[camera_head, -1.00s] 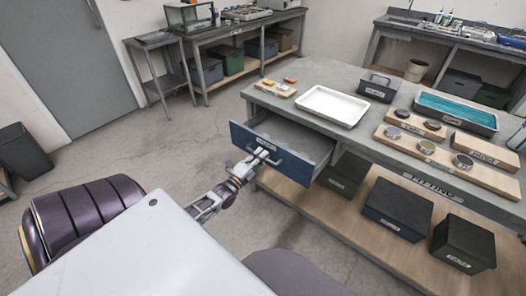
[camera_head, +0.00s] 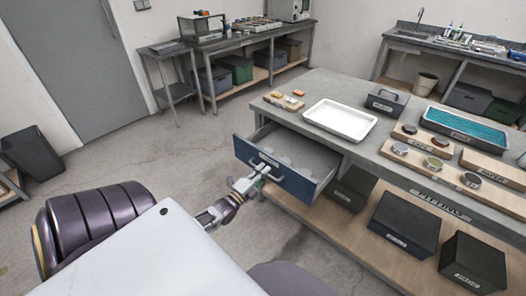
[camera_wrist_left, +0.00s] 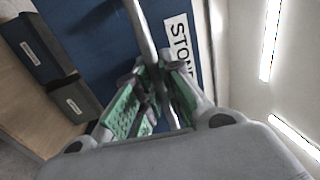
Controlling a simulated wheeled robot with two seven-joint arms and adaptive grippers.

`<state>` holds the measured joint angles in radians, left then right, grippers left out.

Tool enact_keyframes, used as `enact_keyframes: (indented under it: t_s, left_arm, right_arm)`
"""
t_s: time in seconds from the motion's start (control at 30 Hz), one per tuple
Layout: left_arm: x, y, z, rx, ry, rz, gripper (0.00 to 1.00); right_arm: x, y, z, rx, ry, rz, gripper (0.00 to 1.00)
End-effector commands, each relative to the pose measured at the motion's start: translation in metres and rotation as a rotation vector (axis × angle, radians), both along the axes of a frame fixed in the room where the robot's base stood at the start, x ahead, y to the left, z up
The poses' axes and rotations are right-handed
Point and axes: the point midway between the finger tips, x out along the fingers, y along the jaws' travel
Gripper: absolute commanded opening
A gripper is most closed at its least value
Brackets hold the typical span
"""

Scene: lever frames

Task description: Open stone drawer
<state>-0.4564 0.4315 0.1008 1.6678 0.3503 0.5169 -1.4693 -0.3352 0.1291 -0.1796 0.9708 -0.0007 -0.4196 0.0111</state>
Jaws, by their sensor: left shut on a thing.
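The stone drawer has a blue front (camera_head: 300,186) and sticks out of the near left end of the workbench, open, with its pale inside (camera_head: 290,148) showing. Its label reads "STON" in the left wrist view (camera_wrist_left: 178,45), the rest cut off by my gripper. A metal bar handle (camera_head: 271,163) runs across the front; it also shows in the left wrist view (camera_wrist_left: 143,28). My left gripper (camera_head: 257,173) is at this handle, its green pads (camera_wrist_left: 150,105) closed around the bar. Pale shapes inside the drawer are too faint to name. My right gripper is out of view.
The workbench top holds a white tray (camera_head: 340,120), a teal-filled tray (camera_head: 462,124), wooden boards with round pieces (camera_head: 432,162) and a dark caddy (camera_head: 387,101). Dark boxes (camera_head: 404,222) stand on the lower shelf. The floor left of the drawer is clear.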

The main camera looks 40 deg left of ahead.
Motion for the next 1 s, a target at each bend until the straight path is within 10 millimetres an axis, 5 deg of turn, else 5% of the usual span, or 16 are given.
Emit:
enact_keyframes:
  t_s: [0.07, 0.1, 0.27, 0.67, 1.0]
  left_arm:
    - [-0.001, -0.002, -0.003, -0.002, 0.006, -0.002, 0.0]
    - [-0.001, -0.002, -0.003, -0.002, 0.006, -0.002, 0.13]
    - [0.0, -0.001, -0.002, -0.001, 0.004, -0.001, 0.32]
    - [-0.002, 0.0, -0.001, 0.0, 0.002, 0.0, 0.32]
    - [-0.021, 0.0, -0.005, 0.0, 0.003, 0.0, 0.32]
  right_arm:
    - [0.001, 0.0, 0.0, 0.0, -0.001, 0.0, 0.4]
    - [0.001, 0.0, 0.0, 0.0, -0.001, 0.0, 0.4]
    - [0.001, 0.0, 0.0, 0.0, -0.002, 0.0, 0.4]
    - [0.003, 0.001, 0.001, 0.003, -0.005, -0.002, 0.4]
    - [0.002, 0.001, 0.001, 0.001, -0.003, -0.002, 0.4]
